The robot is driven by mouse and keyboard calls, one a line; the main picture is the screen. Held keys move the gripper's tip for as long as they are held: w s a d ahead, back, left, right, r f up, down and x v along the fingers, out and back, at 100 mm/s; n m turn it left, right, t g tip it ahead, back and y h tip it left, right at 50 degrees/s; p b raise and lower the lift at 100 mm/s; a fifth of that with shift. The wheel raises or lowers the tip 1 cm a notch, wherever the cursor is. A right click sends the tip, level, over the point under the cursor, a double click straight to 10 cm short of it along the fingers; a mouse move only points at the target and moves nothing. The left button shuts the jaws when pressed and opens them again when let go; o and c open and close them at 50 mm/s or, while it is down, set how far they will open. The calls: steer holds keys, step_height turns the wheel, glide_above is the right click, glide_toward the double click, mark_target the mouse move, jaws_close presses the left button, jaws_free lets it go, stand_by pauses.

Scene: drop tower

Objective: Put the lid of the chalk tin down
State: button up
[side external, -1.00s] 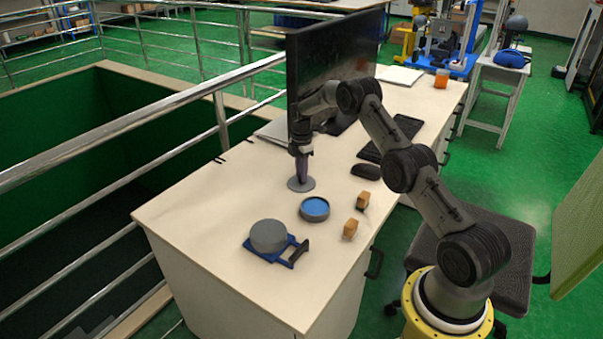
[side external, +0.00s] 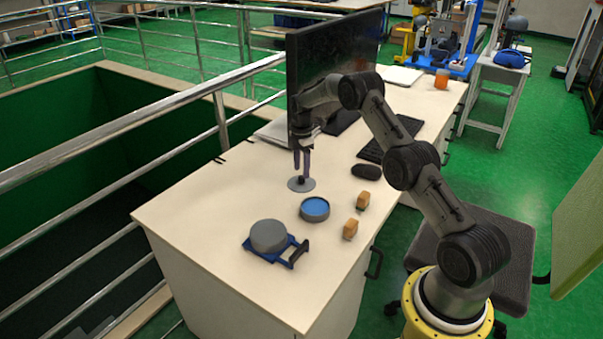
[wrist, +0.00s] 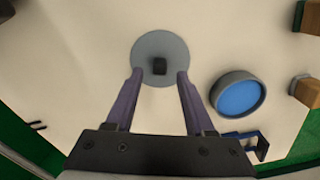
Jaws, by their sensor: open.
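The lid (side external: 296,187) is a flat grey disc with a small dark knob (wrist: 159,66). It lies flat on the desk, behind and left of a round grey tin with a blue inside (side external: 315,209), apart from it. The tin also shows in the wrist view (wrist: 238,95), right of the lid. My gripper (side external: 302,172) is open and empty above the lid. In the wrist view its two purple fingers (wrist: 160,74) stand apart, on either side of the knob, without gripping it.
A grey cylinder (side external: 268,235) sits on a blue holder (side external: 290,251) at the front left. Two orange-brown blocks (side external: 350,229) (side external: 363,200) stand right of the tin. A mouse (side external: 366,171), keyboard (side external: 391,138) and large monitor (side external: 333,65) are behind.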

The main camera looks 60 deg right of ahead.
mark_target(301, 176)
steer(key=s+a+r+m, duration=0.1)
steer(key=a+r, duration=0.2)
steer(key=r, duration=0.4)
steer(key=s+a+r+m+t, duration=0.1)
steer(key=s+a+r, duration=0.15)
steer(key=r, duration=0.55)
steer(key=s+a+r+m, duration=0.1)
steer(key=a+r, duration=0.3)
steer(key=r, duration=0.3)
steer(key=s+a+r+m+t, duration=0.2)
steer(key=s+a+r+m, duration=0.2)
steer(key=s+a+r, duration=0.45)
steer(key=s+a+f+m+t, duration=0.1)
steer(key=s+a, duration=0.4)
steer(key=s, duration=0.6)
steer(key=s+a+f+m+t, duration=0.1)
steer(key=s+a+m, duration=0.4)
steer(key=s, duration=0.7)
steer(key=shift+s+f+m+t, duration=0.3)
steer(key=shift+f, duration=0.55)
